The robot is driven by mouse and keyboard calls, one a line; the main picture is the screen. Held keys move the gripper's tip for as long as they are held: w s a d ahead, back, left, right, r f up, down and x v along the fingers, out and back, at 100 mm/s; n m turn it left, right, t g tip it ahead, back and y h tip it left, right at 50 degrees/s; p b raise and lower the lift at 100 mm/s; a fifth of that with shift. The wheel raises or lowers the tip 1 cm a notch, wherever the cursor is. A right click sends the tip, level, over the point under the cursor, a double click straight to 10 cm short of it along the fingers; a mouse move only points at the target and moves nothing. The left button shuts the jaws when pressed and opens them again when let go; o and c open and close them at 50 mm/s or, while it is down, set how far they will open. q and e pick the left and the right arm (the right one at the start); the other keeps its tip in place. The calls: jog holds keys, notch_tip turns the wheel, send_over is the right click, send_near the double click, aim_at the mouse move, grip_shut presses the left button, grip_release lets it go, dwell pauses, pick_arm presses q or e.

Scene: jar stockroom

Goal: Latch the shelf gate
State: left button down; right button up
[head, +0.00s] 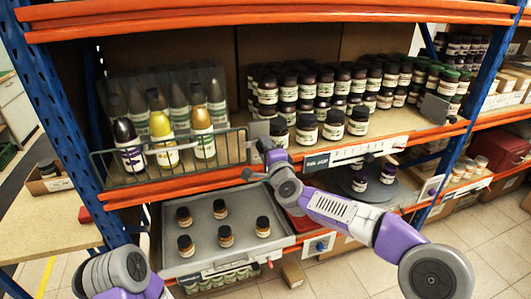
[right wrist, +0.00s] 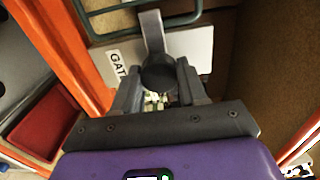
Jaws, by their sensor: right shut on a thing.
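The shelf gate (head: 247,147) is a green wire frame across the front of the tall bottles on the upper shelf. Its right end meets a pale plate (head: 261,130), which also shows in the right wrist view (right wrist: 200,56) with a label reading "GAT". A grey latch lever (right wrist: 152,30) with a dark round knob (right wrist: 158,74) sits over this plate. My right gripper (head: 263,162) is at the shelf edge, its fingers (right wrist: 158,92) shut on the knob. Whether the lever holds the gate frame (right wrist: 112,10) is unclear. My left gripper is out of view.
Tall bottles (head: 163,142) stand behind the gate. Several dark jars (head: 333,125) stand to the right. Below, a grey tray (head: 204,261) holds small amber jars. The orange shelf beam (head: 180,187) runs under the gate, close to my right arm.

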dwell(0.5)
jog(key=o, duration=1.1)
jog(key=shift+c, duration=0.2)
jog(key=shift+s, duration=0.1)
jog(key=v, duration=0.7)
jog(key=shift+s, duration=0.15)
